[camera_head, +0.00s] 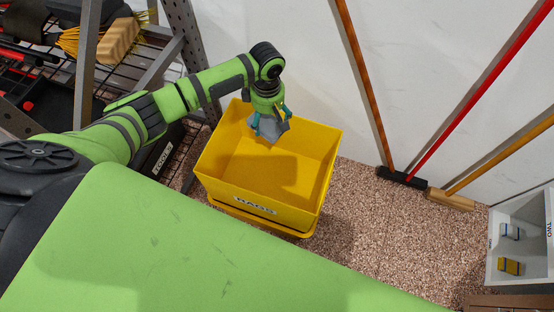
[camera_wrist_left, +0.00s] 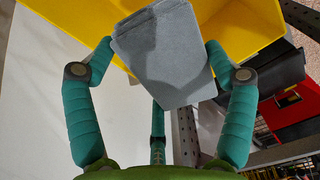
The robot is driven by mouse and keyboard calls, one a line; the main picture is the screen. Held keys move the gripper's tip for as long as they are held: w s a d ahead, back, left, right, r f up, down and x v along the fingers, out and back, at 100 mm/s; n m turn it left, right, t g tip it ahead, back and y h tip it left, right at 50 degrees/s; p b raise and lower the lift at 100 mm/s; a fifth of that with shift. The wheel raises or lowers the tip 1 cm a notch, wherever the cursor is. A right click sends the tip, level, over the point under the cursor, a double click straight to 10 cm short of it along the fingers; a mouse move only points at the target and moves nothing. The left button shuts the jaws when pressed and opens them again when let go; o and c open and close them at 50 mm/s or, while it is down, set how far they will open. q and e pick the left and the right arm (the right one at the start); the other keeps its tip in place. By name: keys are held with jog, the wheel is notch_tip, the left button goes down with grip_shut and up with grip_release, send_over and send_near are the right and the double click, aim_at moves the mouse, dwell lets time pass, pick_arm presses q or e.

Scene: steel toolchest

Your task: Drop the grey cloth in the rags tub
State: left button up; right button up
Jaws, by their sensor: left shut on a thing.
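The yellow rags tub (camera_head: 235,187) stands on the speckled floor against the white wall, with a "RAGS" label on its front. My left gripper (camera_head: 268,124) is above the back part of the tub's opening, pointing down. It is shut on the grey cloth (camera_head: 276,134), which hangs from the fingers over the tub. In the left wrist view the grey cloth (camera_wrist_left: 163,55) is folded and sits between the teal fingertips, with the yellow tub (camera_wrist_left: 245,28) behind it. The tub's inside that shows looks empty. My right gripper is not in view.
A wire shelf rack with a brush (camera_head: 118,40) stands at the left. A black case (camera_head: 160,153) is beside the tub. Brooms (camera_head: 402,177) lean on the wall at the right. A white bin (camera_head: 513,240) marked "TWO" holds small items.

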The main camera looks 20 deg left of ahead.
pick_arm(q)
jog(key=f, duration=0.2)
jog(key=a+f+n, duration=0.1)
jog(key=shift+s+f, duration=0.1)
jog(key=shift+s, duration=0.15)
jog(key=shift+f+b, duration=0.3)
notch_tip(320, 180, down, 6)
jog(key=b, duration=0.7)
jog(key=shift+r, duration=0.2)
jog(key=o, duration=1)
